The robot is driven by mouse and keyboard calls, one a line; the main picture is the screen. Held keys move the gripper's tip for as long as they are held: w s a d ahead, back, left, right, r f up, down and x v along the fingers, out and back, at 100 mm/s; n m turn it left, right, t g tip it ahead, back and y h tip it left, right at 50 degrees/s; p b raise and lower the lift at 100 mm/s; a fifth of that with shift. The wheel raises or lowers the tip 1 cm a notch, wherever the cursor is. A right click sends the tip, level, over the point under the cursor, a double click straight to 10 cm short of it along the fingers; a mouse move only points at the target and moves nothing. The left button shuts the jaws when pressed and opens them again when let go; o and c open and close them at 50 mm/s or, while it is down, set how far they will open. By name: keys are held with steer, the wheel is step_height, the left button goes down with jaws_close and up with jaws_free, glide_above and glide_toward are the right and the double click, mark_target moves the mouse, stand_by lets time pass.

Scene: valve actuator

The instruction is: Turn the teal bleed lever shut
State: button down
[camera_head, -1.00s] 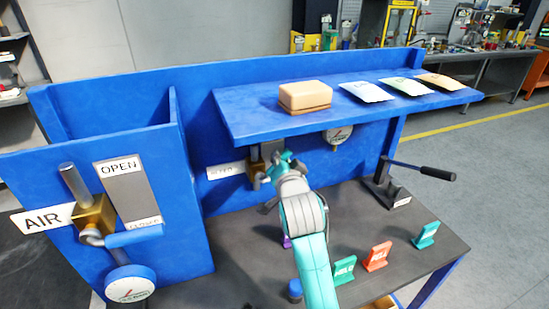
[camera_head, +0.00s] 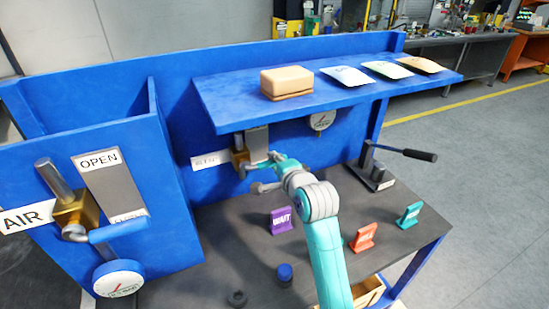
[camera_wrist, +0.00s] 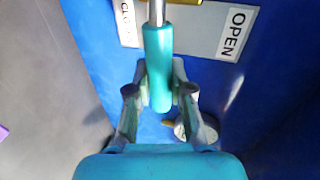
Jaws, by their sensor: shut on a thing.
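The teal bleed lever (camera_wrist: 158,60) shows in the wrist view as a teal sleeve on a bright metal rod. It lies between a CLOSED label (camera_wrist: 127,22) and an OPEN label (camera_wrist: 235,32), nearer CLOSED. My gripper (camera_wrist: 160,78) is shut on the sleeve, one finger on each side. In the head view my gripper (camera_head: 266,167) is under the shelf at the brass bleed valve (camera_head: 240,157), beside the partly readable BLEED label (camera_head: 206,161). The lever is mostly hidden there by the gripper.
A blue shelf (camera_head: 225,105) with a tan box and several packets overhangs the valve. The AIR valve (camera_head: 78,212) with a blue handle is at left. A black-handled lever (camera_head: 405,152) stands at right. Purple, red and teal tags stand on the bench (camera_head: 215,255).

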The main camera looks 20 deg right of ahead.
steer(key=shift+f, duration=0.25)
steer(key=shift+f+m, duration=0.1)
steer(key=shift+m, duration=0.2)
steer(key=c, duration=1)
jaws_free()
steer(key=v, duration=1.2)
steer(key=shift+d, duration=0.2)
